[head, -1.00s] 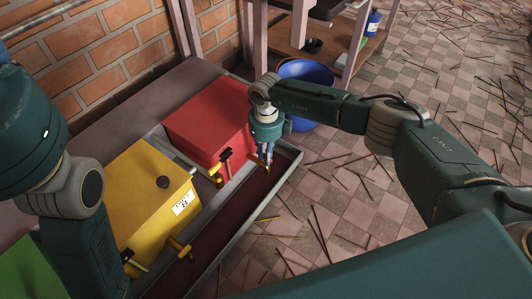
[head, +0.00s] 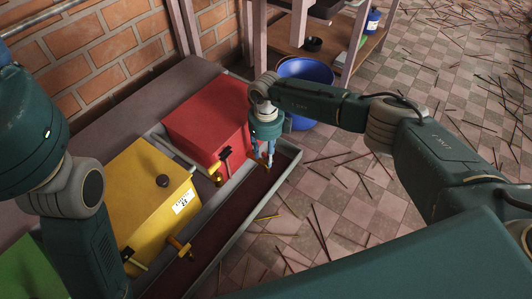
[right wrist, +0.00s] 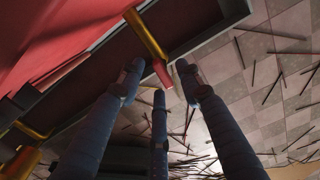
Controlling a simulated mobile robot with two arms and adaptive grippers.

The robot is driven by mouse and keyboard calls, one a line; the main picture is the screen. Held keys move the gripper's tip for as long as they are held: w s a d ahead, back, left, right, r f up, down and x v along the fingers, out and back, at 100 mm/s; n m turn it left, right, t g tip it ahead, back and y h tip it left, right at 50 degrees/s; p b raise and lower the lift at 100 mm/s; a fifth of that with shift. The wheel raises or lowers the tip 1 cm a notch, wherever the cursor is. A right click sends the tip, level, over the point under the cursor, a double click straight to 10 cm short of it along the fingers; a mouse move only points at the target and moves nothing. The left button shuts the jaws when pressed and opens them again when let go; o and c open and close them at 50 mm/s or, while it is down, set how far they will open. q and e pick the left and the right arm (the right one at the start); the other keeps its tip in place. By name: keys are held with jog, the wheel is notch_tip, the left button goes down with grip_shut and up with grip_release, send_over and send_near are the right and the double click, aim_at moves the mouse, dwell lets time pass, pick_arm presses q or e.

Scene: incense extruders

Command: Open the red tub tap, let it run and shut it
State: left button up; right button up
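The red tub (head: 207,118) stands on the bench against the wall. Its brass tap sticks out over the trough, partly behind my right gripper (head: 265,160). In the right wrist view the brass tap pipe (right wrist: 147,35) ends in a small red tip (right wrist: 162,73). The fingers of my right gripper (right wrist: 158,85) are apart, one on each side of that red tip and one below it. I see no clear contact with it. Another brass fitting (head: 216,174) with a black-ended lever sits at the tub's lower front. My left gripper is out of view.
A yellow tub (head: 140,205) with a black knob and brass fittings stands left of the red tub, and a green one (head: 25,270) further left. The trough's grey rim (head: 230,258) runs along the front. A blue bucket (head: 306,72) stands behind. Sticks litter the tiled floor.

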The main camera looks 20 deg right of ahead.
jog(key=shift+r, duration=0.15)
notch_tip(320, 180, up, 12)
dwell(0.3)
dwell(0.4)
jog(key=shift+f, duration=0.2)
